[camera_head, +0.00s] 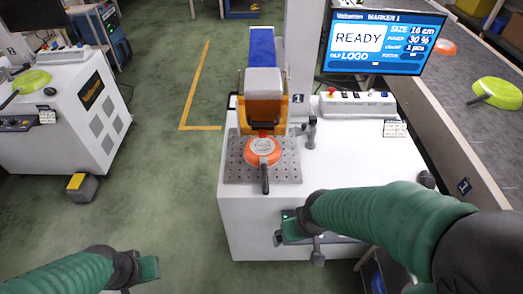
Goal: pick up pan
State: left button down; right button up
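An orange pan (262,150) lies on the perforated metal plate (232,172) of the white marking machine, under the orange-framed marking head. Its black handle points toward me, over the plate's front edge. My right gripper (298,238) comes in from the right, in front of the machine's front edge, nearer to me than the handle and apart from it. My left gripper (146,272) is low at the left, over the floor and far from the pan. Neither gripper visibly holds anything; how far their fingers are apart is unclear.
A conveyor (445,110) on the right carries a green pan (499,93) and another orange pan (443,47). A second machine (75,115) at left bears a green pan (33,80). The screen (372,40) reads READY. A control box (357,104) stands right of the plate.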

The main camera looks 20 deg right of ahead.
aim_at(263, 153)
jog(key=i+l+u, duration=0.2)
jog(key=l, duration=0.2)
jog(key=i+l+u, duration=0.2)
jog(key=l, duration=0.15)
jog(key=l+u, duration=0.2)
jog(key=l, duration=0.25)
